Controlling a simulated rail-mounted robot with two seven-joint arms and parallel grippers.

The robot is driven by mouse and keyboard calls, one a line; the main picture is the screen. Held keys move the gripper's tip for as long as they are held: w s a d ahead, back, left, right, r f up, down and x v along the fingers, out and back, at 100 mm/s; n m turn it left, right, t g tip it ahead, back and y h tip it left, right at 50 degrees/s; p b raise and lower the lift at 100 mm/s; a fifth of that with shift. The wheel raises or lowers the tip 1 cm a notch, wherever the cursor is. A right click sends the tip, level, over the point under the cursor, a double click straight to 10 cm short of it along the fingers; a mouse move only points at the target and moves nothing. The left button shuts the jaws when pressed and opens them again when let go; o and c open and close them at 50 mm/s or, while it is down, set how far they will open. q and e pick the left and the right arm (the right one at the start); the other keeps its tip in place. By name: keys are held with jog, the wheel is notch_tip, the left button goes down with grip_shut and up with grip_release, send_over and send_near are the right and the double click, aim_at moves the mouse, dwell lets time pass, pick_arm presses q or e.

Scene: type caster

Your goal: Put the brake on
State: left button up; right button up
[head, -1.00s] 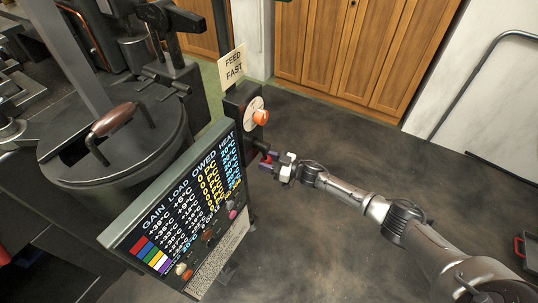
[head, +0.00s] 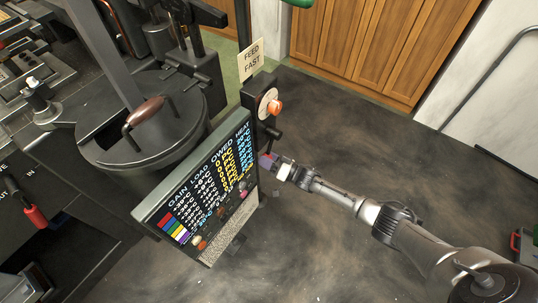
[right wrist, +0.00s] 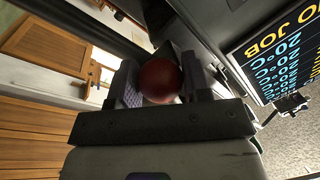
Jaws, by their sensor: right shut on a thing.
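My right gripper (head: 268,161) is just below the post with the orange-knobbed dial, at the right edge of the display board. In the right wrist view its two fingers (right wrist: 160,85) are shut on a dark red ball knob (right wrist: 159,80). A short dark lever (head: 272,132) shows below the dial in the head view, above my gripper. The fingers mostly hide the knob there, and I cannot tell whether it belongs to that lever. No part is clearly labelled as the brake. My left gripper is not in view.
The display board (head: 140,214) stands close left of my right gripper. The dial (head: 268,104) and a "FEED FAST" sign (head: 251,59) are above it. A lidded round pot (head: 180,125) and a red-handled lever (head: 35,217) are further left. Open floor (head: 380,130) lies right.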

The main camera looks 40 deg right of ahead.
jog(key=shift+a+r, duration=0.15)
dwell(0.3)
jog(key=o, duration=1.1)
jog(key=shift+o, duration=0.8)
